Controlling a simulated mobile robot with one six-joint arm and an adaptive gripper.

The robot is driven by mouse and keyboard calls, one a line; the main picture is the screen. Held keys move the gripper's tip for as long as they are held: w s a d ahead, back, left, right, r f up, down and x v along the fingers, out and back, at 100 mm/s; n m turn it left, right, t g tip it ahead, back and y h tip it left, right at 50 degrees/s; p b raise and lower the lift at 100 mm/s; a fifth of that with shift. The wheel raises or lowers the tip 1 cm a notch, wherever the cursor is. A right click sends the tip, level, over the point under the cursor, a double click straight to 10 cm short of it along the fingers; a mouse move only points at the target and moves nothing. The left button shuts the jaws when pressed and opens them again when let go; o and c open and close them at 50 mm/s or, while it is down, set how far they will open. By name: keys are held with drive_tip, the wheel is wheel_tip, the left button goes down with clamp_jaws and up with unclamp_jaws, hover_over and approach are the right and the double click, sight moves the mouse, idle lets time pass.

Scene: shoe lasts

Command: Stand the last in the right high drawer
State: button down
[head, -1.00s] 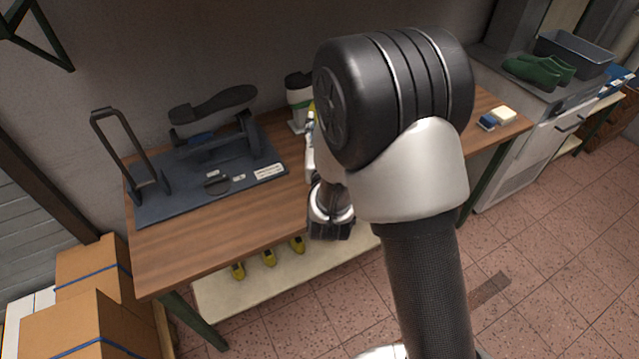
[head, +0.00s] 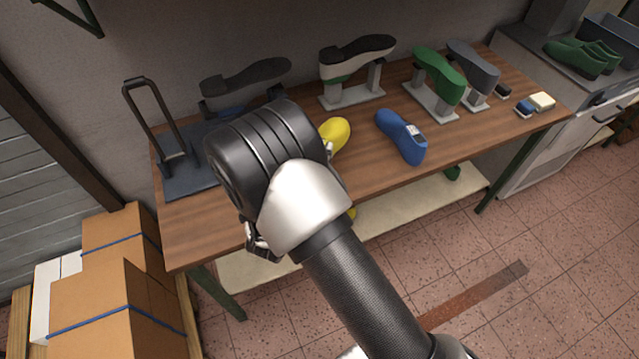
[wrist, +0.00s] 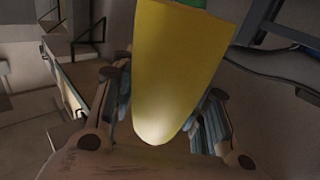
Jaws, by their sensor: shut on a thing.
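A yellow last (wrist: 180,75) with a green part at its top edge fills the middle of the wrist view. My gripper (wrist: 168,97) is shut on it, one finger on each side. In the head view the rounded yellow end of a last (head: 336,133) shows beside my arm, above or over the bench; my arm hides the rest and most of the gripper. I cannot make out a right high drawer in either view.
The wooden bench (head: 465,145) carries a blue last (head: 402,137), soles on stands (head: 357,57), a green one (head: 438,75), and a dark mat with an upright frame (head: 155,120). Cardboard boxes (head: 110,310) stand at lower left. The tiled floor (head: 560,270) at right is clear.

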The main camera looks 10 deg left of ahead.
wheel_tip(320, 180, down, 12)
drive_tip(key=b, duration=0.3)
drive_tip(key=shift+f, duration=0.2)
drive_tip(key=shift+f, duration=0.1)
drive_tip(key=c, duration=1.4)
unclamp_jaws()
drive_tip(key=shift+f, duration=0.2)
drive_tip(key=o, duration=0.5)
drive_tip(key=shift+c, duration=0.2)
drive_tip(key=shift+r, duration=0.2)
